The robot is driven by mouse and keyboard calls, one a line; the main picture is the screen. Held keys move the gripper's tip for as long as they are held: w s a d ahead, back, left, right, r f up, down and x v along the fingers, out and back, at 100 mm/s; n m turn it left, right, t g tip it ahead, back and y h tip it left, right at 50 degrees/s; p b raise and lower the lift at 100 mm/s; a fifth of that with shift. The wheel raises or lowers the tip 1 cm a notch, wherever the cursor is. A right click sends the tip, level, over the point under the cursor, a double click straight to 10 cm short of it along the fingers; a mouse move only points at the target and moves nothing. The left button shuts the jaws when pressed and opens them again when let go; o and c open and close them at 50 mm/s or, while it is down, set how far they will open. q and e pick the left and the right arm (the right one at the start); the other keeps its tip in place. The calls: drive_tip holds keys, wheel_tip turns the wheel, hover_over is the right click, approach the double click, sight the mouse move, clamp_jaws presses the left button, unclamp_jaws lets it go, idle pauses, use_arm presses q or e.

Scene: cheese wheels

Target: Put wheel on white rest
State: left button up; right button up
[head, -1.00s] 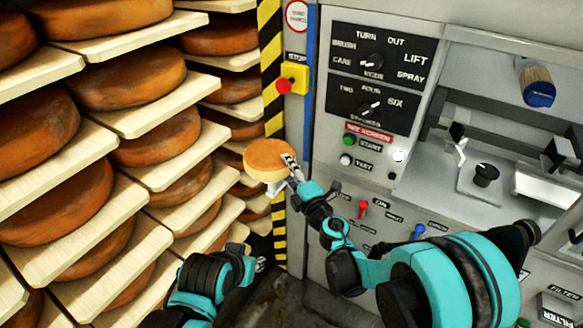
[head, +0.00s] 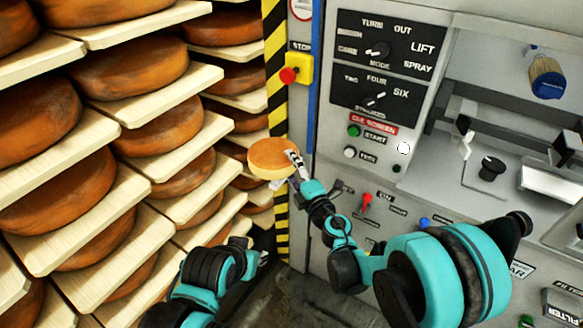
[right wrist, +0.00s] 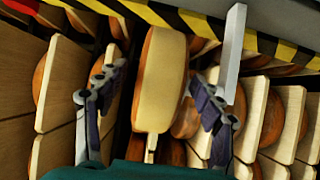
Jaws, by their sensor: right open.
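A white bar (right wrist: 233,55) stands right of the wheel there. A small white piece (head: 279,185) shows under the wheel in the head view; I cannot tell whether it is the rest. My left gripper (head: 262,257) is low, partly hidden, its opening unclear.
Shelves with large brown cheese wheels (head: 133,72) fill the left. A grey machine panel (head: 388,65) with knobs and buttons fills the right. A yellow-black striped post (head: 277,100) and a red stop button (head: 288,75) stand between them. A red lever (head: 367,202) is near my right arm.

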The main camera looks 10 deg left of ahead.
drive_tip(key=v, duration=1.2)
drive_tip(key=w+d+r+m+t+h, duration=0.25)
drive_tip(key=d+m+h, duration=0.2)
drive_tip(key=d, duration=0.25)
drive_tip(key=w+d+r+m+t+h, duration=0.1)
drive_tip(key=d+r+m+h, duration=0.25)
drive_tip(key=d+m, duration=0.3)
drive_tip(key=s+d+m+g+h, duration=0.2)
drive_tip(key=s+d+m+h, duration=0.2)
drive_tip(key=d+m, duration=0.4)
drive_tip(key=s+d+f+m+g, duration=0.1)
drive_tip(key=s+f+m+g, duration=0.1)
drive_tip(key=s, duration=0.3)
drive_tip(key=s+d+f+m+g, duration=0.1)
drive_tip(key=s+f+m+g, duration=0.1)
drive_tip(key=s, duration=0.4)
drive_tip(key=s+d+f+m+g+y, duration=0.1)
drive_tip(key=s+f+m+g, duration=0.1)
drive_tip(key=s+f+g, duration=0.2)
drive_tip(key=s, duration=0.2)
drive_tip(key=shift+s+f+m+g+p, duration=0.25)
drive_tip(key=shift+f+m+g+p, duration=0.05)
drive_tip(key=shift+g+p, duration=0.1)
